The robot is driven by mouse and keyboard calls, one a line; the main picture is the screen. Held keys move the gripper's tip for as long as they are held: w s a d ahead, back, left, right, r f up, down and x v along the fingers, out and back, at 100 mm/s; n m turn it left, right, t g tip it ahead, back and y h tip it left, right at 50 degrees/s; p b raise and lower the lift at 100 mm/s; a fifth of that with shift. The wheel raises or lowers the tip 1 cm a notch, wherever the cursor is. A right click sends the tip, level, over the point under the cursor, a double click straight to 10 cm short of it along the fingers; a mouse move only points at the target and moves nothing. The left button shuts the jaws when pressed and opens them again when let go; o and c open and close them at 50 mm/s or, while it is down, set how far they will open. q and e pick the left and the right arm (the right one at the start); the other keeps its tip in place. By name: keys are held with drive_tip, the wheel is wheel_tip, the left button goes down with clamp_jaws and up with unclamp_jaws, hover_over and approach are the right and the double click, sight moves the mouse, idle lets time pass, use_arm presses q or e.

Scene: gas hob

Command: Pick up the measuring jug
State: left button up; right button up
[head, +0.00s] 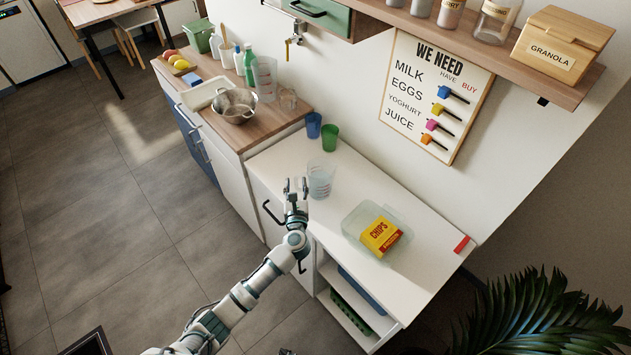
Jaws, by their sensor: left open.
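A clear measuring jug (321,180) with red markings stands upright on the white cabinet top, near its left edge. My left gripper (296,184) is open and just left of this jug, its fingers pointing toward the back of the cabinet. Nothing shows between the fingers, and I cannot tell whether one touches the jug. A second clear jug-like container (265,80) with markings stands on the wooden worktop further back.
A blue cup (313,125) and a green cup (329,138) stand behind the jug. A clear tub (357,218) holding a chips packet (381,236) is to the right. A metal pot (235,105) sits on the wooden worktop. The cabinet's front has open shelves.

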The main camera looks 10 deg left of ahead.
use_arm(q)
drive_tip(key=shift+w, duration=1.25)
drive_tip(key=shift+a, duration=0.15)
drive_tip(key=shift+a, duration=0.2)
clamp_jaws()
drive_tip(key=shift+d+r, duration=0.1)
drive_tip(key=shift+d, duration=0.1)
